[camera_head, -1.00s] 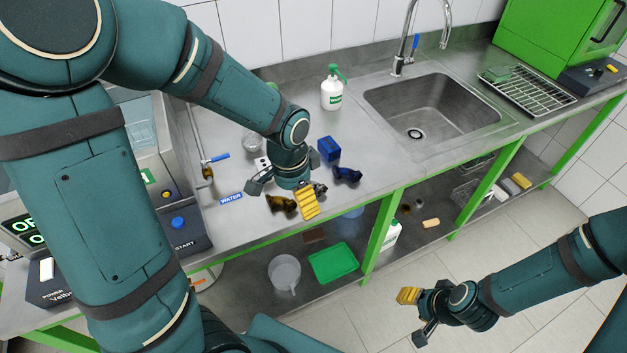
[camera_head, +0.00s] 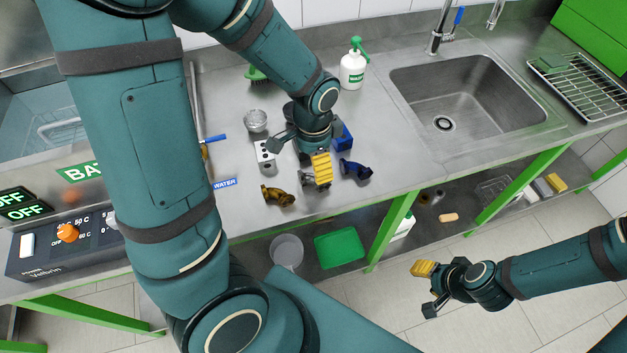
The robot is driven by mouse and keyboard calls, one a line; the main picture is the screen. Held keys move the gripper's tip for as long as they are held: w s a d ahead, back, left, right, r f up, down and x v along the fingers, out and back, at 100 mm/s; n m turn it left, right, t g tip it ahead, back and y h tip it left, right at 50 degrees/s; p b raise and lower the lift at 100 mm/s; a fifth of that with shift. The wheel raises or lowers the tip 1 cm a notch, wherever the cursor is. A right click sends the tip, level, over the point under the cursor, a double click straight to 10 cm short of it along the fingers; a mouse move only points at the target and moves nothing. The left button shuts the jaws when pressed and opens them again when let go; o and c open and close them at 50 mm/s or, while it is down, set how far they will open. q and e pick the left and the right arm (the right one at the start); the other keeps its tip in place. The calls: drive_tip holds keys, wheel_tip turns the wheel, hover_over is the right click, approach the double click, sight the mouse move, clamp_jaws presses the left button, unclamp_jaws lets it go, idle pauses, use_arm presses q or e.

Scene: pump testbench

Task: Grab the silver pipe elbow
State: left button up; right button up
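The silver pipe elbow (camera_head: 308,181) lies on the steel bench between a brass elbow (camera_head: 277,196) and a blue elbow (camera_head: 355,170). My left gripper (camera_head: 298,157) points down right above and behind it, fingers spread. Its yellow-padded finger hides part of the silver elbow. I cannot tell whether the finger touches the elbow. My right gripper (camera_head: 427,290) is open and empty, out over the floor in front of the bench.
A grey block with holes (camera_head: 265,157), a glass jar (camera_head: 256,121) and a blue box (camera_head: 342,137) stand near my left gripper. A soap bottle (camera_head: 353,68) and the sink (camera_head: 465,95) are farther back. The bench's front edge is close.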

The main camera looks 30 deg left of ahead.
sight(314, 179)
use_arm(q)
drive_tip(key=shift+s+d+f+b, duration=0.15)
drive_tip(key=shift+f+b, duration=0.25)
drive_tip(key=shift+f, duration=1.3)
drive_tip(key=shift+s+f+b, duration=0.1)
drive_tip(key=shift+f+b, duration=0.25)
drive_tip(key=shift+f, duration=1.3)
drive_tip(key=shift+c, duration=0.4)
clamp_jaws()
